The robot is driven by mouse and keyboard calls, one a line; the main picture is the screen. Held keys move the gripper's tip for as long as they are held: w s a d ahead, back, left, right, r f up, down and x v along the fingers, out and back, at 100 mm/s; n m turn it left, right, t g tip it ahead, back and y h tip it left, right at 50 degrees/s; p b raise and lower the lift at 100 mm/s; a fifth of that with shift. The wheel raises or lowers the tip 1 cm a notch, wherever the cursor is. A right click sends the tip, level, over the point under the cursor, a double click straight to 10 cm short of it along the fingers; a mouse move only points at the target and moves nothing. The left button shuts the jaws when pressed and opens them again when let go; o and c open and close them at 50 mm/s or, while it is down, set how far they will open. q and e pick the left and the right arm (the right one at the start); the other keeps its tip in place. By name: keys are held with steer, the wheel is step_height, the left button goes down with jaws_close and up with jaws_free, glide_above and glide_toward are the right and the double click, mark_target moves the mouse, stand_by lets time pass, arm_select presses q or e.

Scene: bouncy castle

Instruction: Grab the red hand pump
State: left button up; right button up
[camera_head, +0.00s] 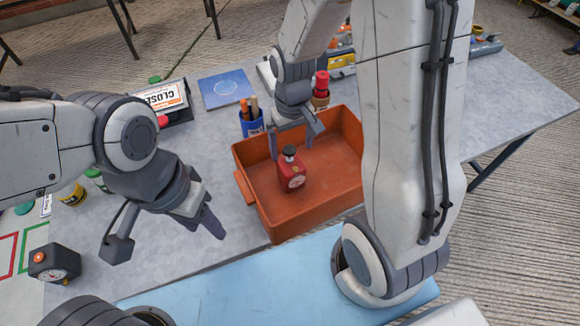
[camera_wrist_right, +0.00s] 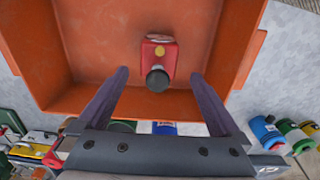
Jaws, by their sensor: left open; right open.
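The red hand pump (camera_head: 291,178) is a small red body with a black knob on top and a pale round dial on its front. It stands inside the orange bin (camera_head: 281,226), near the middle of its floor. In the right wrist view the pump (camera_wrist_right: 159,52) shows between and just beyond the fingertips. My right gripper (camera_head: 291,143) is open and empty, above the bin and a little behind the pump, apart from it. My left gripper (camera_head: 165,236) is open and empty, left of the bin over the table.
A blue cup with sticks (camera_head: 251,127) stands beside the bin's back left corner, and a red-topped bottle (camera_head: 321,88) stands behind it. A black box with a gauge (camera_head: 54,262) sits at the front left. My right arm hides part of the bin's right side.

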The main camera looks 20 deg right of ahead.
mark_target(291, 164)
step_height(291, 164, down, 3)
steer(key=shift+f, duration=0.2)
steer(key=shift+w+f+p, duration=0.15)
steer(key=shift+f, duration=1.2)
steer(key=shift+w+f+p, duration=0.15)
steer(key=shift+f, duration=1.2)
steer(key=c, duration=1.5)
jaws_close()
steer(key=shift+r, duration=0.2)
